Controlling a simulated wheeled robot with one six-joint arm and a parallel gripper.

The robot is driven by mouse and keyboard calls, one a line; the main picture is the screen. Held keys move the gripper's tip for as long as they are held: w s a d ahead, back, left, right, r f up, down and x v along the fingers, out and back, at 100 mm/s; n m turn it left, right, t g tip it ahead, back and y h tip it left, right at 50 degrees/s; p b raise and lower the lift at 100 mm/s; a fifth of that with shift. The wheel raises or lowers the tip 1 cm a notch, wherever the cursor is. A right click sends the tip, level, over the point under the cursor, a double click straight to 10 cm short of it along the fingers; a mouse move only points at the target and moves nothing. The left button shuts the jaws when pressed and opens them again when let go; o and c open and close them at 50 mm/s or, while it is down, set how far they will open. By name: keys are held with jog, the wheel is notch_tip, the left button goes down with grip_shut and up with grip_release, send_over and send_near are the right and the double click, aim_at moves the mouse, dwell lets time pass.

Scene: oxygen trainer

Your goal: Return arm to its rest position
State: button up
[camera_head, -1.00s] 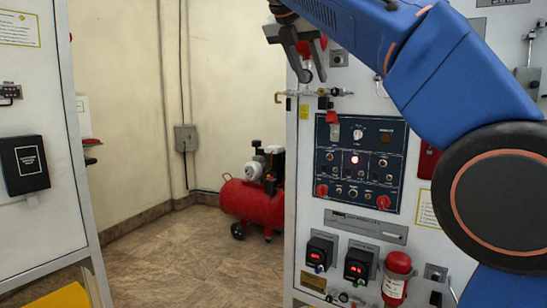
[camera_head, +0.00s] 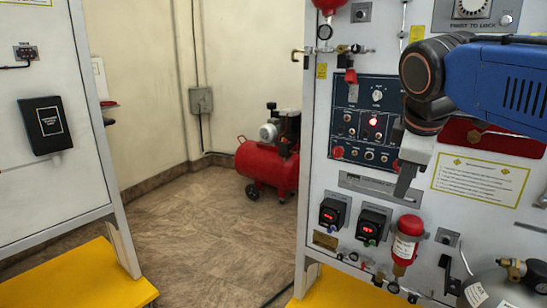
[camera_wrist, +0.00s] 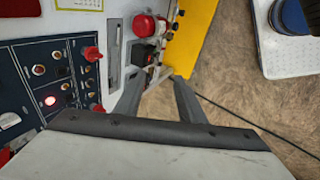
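My blue arm (camera_head: 505,85) reaches in from the right edge in the head view, bent at a dark round joint. My gripper (camera_head: 405,180) hangs below that joint, in front of the white trainer panel, left of a yellow-bordered notice. It is seen from the side there. In the wrist view, my gripper (camera_wrist: 158,82) shows two grey fingers spread apart, with nothing between them. The dark control panel (camera_head: 364,120) with a lit lamp is just left of the gripper in the head view.
A red compressor (camera_head: 268,165) stands on the floor by the back wall. A red-topped cylinder (camera_head: 407,240) and two small digital meters (camera_head: 333,213) are below the gripper. Another white cabinet (camera_head: 50,115) stands at left.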

jog(key=s+f+m+y, duration=0.1)
jog(key=s+f+m, duration=0.5)
jog(key=f, duration=0.6)
jog(key=s+d+f+m+y, duration=0.1)
jog(key=s+f+m, duration=0.4)
jog(key=s+f, duration=0.3)
notch_tip(320, 180, down, 4)
jog(key=shift+s+d+f+m, duration=0.1)
jog(key=shift+s+d+m, duration=0.15)
jog(key=shift+s+m, duration=0.15)
jog(key=shift+c, duration=0.2)
